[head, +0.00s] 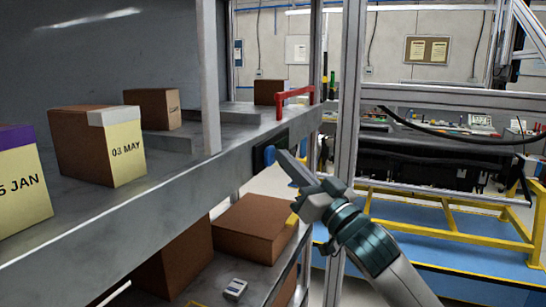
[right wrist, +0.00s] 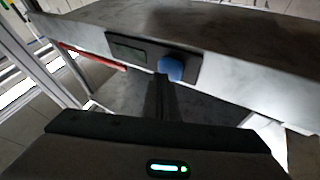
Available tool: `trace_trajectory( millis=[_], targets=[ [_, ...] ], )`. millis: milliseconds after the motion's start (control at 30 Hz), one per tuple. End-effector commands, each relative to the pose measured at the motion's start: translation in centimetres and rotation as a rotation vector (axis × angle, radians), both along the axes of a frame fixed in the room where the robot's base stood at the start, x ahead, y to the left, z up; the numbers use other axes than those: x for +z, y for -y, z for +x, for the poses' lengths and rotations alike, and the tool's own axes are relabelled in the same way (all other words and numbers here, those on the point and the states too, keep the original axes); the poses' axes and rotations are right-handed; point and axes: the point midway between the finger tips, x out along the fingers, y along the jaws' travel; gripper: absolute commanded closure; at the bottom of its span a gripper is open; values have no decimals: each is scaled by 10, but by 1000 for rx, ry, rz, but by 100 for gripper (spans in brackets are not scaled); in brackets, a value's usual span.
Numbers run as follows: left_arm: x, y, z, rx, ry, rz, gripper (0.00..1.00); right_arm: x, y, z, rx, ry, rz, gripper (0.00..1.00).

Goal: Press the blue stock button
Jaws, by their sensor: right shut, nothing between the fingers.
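The blue button (head: 270,155) sits on a dark panel (head: 284,143) on the front edge of the grey shelf. It also shows in the right wrist view as a round blue knob (right wrist: 170,69) beside a small dark display. My right gripper (head: 280,154) is shut and empty. Its fingertips are right at the button and cover part of its lower edge in the right wrist view; I cannot tell whether they touch it. My left gripper is not in view.
Boxes with date labels, such as the 03 MAY box (head: 72,140), stand on the shelf. A red handle (head: 293,96) is fixed beyond the panel. A metal post (head: 350,90) rises near my right arm. Brown boxes (head: 250,228) lie on the lower shelf.

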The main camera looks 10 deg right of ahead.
Motion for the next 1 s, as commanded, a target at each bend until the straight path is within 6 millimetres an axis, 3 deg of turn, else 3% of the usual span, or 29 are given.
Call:
trace_trajectory(
  millis=[1000],
  targets=[
    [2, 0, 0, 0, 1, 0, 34, 0, -6, 4, 0, 0, 0, 100]
  ],
)
